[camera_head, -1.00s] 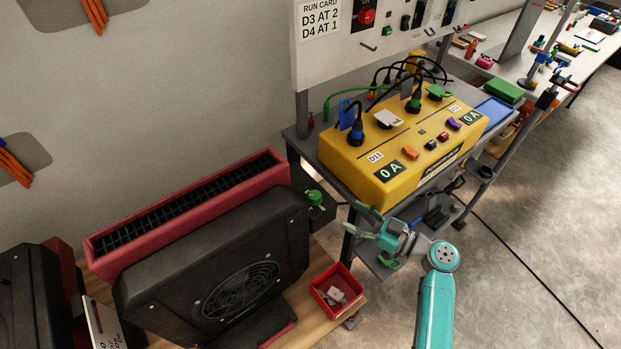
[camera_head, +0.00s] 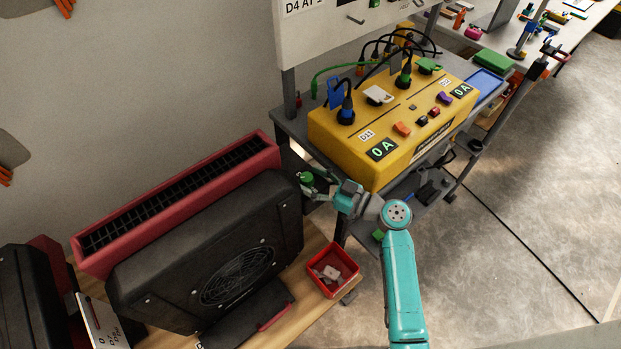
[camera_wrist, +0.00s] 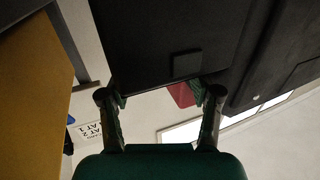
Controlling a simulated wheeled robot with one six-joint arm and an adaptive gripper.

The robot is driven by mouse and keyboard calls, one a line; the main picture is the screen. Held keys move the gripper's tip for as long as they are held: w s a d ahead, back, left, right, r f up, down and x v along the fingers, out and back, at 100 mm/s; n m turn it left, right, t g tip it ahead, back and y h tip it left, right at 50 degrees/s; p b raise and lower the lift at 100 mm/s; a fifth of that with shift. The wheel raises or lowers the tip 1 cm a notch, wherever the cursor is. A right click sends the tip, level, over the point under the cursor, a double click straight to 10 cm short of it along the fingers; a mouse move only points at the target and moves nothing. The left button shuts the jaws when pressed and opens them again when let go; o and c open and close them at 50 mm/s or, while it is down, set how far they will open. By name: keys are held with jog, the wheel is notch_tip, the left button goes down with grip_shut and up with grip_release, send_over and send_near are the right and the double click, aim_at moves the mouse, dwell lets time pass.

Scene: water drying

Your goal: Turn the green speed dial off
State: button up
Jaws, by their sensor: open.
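The green speed dial (camera_head: 306,178) sits on a small black box at the right end of the black and red dryer (camera_head: 205,245). My gripper (camera_head: 312,184) is at the dial, its fingertips beside or around it; I cannot tell whether they touch it. In the wrist view my gripper (camera_wrist: 160,93) has its two fingers wide apart, with a dark box face (camera_wrist: 165,40) beyond them. The dial is not clearly seen in the wrist view. Part of the dial and its box is hidden by my fingers in the head view.
A yellow power box (camera_head: 390,140) with plugs and cables stands on a grey cart just right of my gripper. A red tray (camera_head: 333,285) with small pieces lies on the wooden bench below. Open floor (camera_head: 520,240) is at the right.

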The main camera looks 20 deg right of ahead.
jog(key=shift+w+a, duration=0.3)
jog(key=shift+w, duration=0.05)
jog(key=c, duration=1.2)
jog(key=shift+o, duration=0.2)
jog(key=shift+w+d+n+g+y, duration=0.1)
jog(key=shift+n+g+y, duration=0.4)
jog(key=shift+y, duration=0.1)
jog(key=shift+n+g+y, duration=0.3)
jog(key=shift+g, duration=0.1)
jog(key=o, duration=1.2)
jog(key=shift+c, duration=0.2)
